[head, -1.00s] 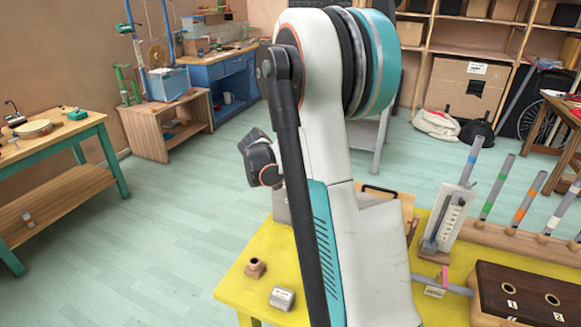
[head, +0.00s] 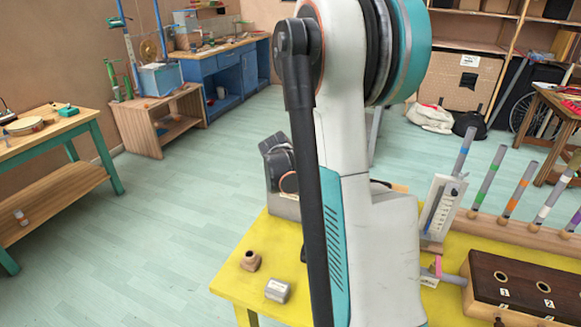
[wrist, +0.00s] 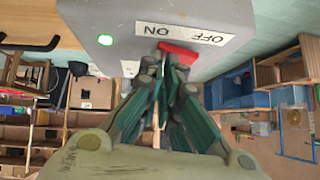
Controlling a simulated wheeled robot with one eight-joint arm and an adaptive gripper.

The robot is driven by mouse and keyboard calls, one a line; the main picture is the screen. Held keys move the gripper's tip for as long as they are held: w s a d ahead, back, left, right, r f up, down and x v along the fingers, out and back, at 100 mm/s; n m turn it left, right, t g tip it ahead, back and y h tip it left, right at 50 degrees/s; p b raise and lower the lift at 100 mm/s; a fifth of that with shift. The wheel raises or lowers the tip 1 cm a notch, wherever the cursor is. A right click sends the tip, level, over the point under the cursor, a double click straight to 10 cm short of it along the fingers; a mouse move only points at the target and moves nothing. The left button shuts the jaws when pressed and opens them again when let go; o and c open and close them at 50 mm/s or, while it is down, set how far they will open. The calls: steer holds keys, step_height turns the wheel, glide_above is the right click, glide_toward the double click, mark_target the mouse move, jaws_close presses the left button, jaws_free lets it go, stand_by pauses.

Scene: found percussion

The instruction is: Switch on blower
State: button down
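The blower (wrist: 130,20) is a grey box filling the top of the wrist view. A label with ON and OFF (wrist: 185,33) shows upside down on it, ON to the left and OFF to the right. In the head view, part of the grey blower (head: 284,207) shows at the yellow table's back edge, mostly behind my arm.
The yellow table (head: 236,284) holds a small brown spool-like piece (head: 251,260) and a grey block (head: 278,290). To the right stand a white gauge panel (head: 440,208), a rack of coloured tubes (head: 488,181) and a dark wooden box (head: 520,282). Floor at left is clear.

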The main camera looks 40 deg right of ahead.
steer(key=shift+s+a+f, duration=0.1)
steer(key=shift+s+f, duration=0.05)
steer(key=shift+f, duration=0.15)
steer(key=shift+w+a, duration=0.25)
steer(key=shift+w, duration=0.3)
steer(key=shift+d+r+p, duration=0.1)
steer(key=shift+r+p, duration=0.2)
steer(key=shift+r, duration=0.2)
steer(key=r+p, duration=0.1)
steer(key=r, duration=0.1)
steer(key=s+r+p, duration=0.1)
steer(key=r+p, duration=0.1)
steer(key=shift+s+d+r, duration=0.1)
steer(key=shift+s+r, duration=0.1)
steer(key=p+v, duration=0.2)
steer(key=v, duration=0.7)
steer(key=shift+s, duration=0.3)
steer(key=shift+f, duration=0.15)
